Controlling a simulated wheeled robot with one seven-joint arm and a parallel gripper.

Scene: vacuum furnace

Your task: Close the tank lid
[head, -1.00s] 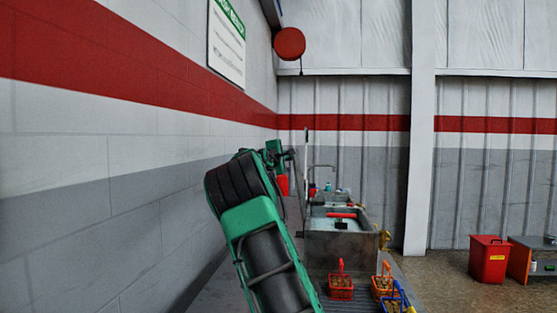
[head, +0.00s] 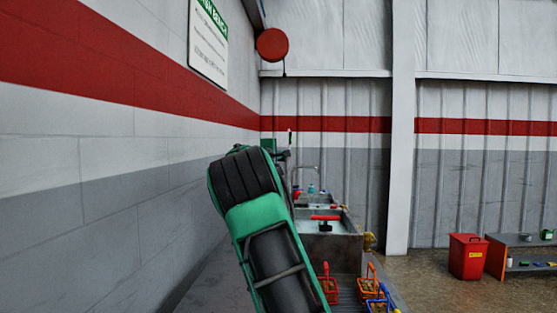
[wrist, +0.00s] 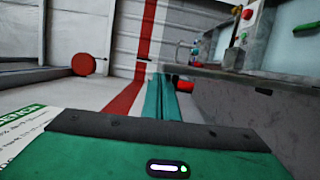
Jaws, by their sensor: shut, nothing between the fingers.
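My gripper (wrist: 167,92) shows in the wrist view as two teal fingers side by side, shut and empty. A small red part (wrist: 184,87) shows close beside the fingertips; I cannot tell whether they touch it. In the head view the grey metal tank (head: 335,246) stands just right of my arm, with a red handle (head: 325,218) at its top. A thin upright edge (head: 290,160) behind my arm may be the lid, but my arm hides most of it. I cannot tell the lid's angle.
Red and orange baskets (head: 328,285) stand on the bench in front of the tank. The block wall (head: 100,200) runs close along the left. A red reel (head: 272,45) hangs above. A red bin (head: 467,257) and a shelf (head: 515,255) stand on the right, with open floor before them.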

